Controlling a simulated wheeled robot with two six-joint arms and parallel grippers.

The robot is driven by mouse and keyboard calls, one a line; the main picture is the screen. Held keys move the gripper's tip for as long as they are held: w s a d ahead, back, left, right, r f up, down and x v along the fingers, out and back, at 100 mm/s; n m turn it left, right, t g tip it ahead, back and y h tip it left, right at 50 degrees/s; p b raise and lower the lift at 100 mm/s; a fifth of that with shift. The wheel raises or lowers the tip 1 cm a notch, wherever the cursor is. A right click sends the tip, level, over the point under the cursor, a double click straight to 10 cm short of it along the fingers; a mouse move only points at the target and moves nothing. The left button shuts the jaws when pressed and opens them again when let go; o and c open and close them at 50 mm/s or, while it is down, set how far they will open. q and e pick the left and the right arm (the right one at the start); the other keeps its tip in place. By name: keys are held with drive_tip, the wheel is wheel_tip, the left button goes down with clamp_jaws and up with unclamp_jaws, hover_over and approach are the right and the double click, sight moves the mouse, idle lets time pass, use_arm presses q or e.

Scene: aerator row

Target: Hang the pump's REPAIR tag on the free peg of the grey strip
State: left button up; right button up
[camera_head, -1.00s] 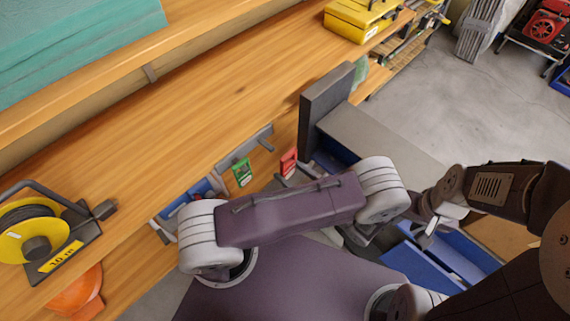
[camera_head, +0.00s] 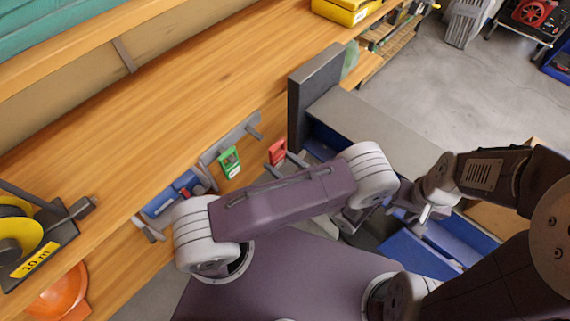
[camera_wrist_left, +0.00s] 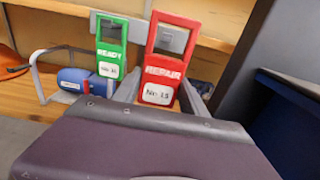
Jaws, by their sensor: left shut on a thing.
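The red REPAIR tag (camera_head: 277,152) has a windowed upper part and a white number label. My left gripper (camera_head: 292,163) is shut on its lower part; the tag (camera_wrist_left: 172,52) stands upright between the fingers in the left wrist view. The grey strip (camera_head: 212,152) is on the wooden bench front, with a bare peg (camera_head: 254,132) at its right end. The green READY tag (camera_head: 230,162) hangs on the strip left of that peg. The red tag is in front of the strip and appears apart from it. My right gripper (camera_head: 425,212) is at right; its jaw opening is unclear.
A blue cylinder (camera_wrist_left: 80,80) with a white label sits in a wire holder left of the tags. A dark upright panel (camera_head: 311,92) stands close to the right of the red tag. A yellow cable reel (camera_head: 18,238) is on the bench at left.

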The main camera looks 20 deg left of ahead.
use_arm(q)
drive_tip(key=f+x, duration=0.1)
drive_tip(key=x, duration=0.6)
drive_tip(key=shift+a+f, duration=0.25)
drive_tip(key=shift+a, duration=0.05)
idle(0.3)
drive_tip(key=shift+w, duration=0.1)
idle(0.5)
drive_tip(key=o, duration=1.3)
drive_tip(key=shift+c, duration=0.5)
drive_tip(key=shift+b+v, duration=0.55)
drive_tip(key=shift+v, duration=4)
